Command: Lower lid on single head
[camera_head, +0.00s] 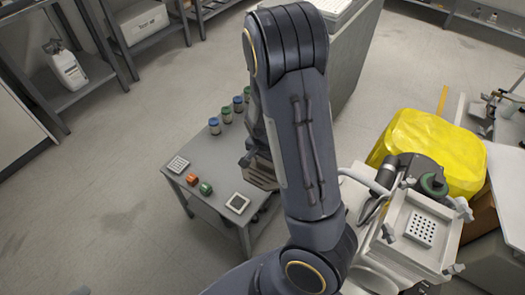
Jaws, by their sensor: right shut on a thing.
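My right arm rises through the middle of the view and bends down behind itself. My right gripper (262,172) shows only in part beside the arm, over the small grey table. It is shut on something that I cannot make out. At the right stands a pale machine with an open square tray (399,248) that holds a white perforated block (421,229). A dark rounded unit with a green cap (433,184) sits at its back. I cannot tell which part is the single head or the lid. I cannot make out my left gripper.
The grey table (225,208) carries several jars (214,126), an orange block (192,179), a green block (206,188), a white keypad-like block (178,165) and a square frame (238,203). A yellow covered bin (430,140) stands behind the machine.

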